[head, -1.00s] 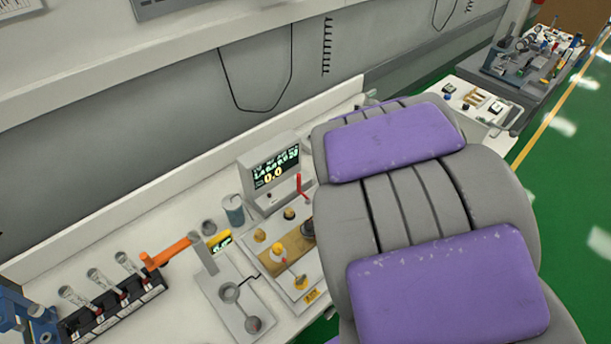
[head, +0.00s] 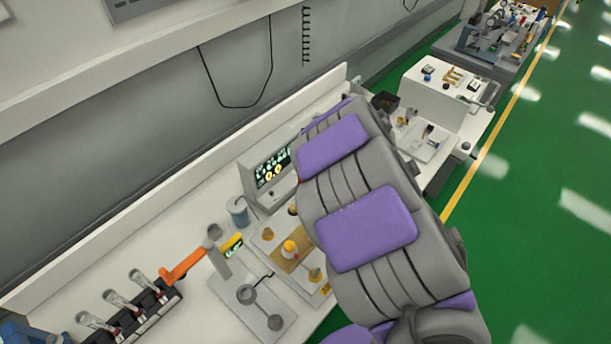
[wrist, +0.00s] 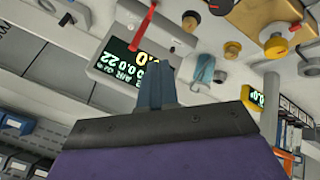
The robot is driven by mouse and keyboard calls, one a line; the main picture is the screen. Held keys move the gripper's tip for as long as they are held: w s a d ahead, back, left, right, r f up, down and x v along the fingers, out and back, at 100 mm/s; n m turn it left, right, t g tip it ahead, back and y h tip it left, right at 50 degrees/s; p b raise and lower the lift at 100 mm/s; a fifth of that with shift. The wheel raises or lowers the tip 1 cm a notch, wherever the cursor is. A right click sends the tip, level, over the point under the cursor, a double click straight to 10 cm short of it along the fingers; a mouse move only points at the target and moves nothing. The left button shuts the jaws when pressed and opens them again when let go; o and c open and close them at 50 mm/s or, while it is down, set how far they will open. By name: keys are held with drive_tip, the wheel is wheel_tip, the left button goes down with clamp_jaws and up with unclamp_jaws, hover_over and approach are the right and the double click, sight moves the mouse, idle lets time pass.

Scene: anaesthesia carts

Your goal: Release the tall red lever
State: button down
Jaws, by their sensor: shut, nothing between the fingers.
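The tall red lever (wrist: 143,27) shows in the wrist view at the top, just left of the middle, as a slanted red rod in front of a lit display. My gripper (wrist: 155,68) is shut, its blue-grey fingers together and empty. The fingertips appear just below and right of the lever in the picture, with a small gap; the true depth between them is hard to tell. In the head view my arm hides the gripper and nearly all of the lever.
The monitor with green digits (head: 271,172) stands beside the panel with yellow knobs (head: 290,249). A blue-grey can (wrist: 204,69) is right of my fingers in the wrist view. An orange handle (head: 183,262) stands farther left on the bench. Green floor is clear at right.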

drive_tip(key=w+a+f+b, duration=0.2)
drive_tip(key=w+a+f, duration=0.2)
drive_tip(key=w+f, duration=0.4)
drive_tip(key=shift+w, duration=0.35)
idle(0.7)
drive_tip(key=shift+a+m, duration=0.4)
drive_tip(key=shift+a, duration=0.05)
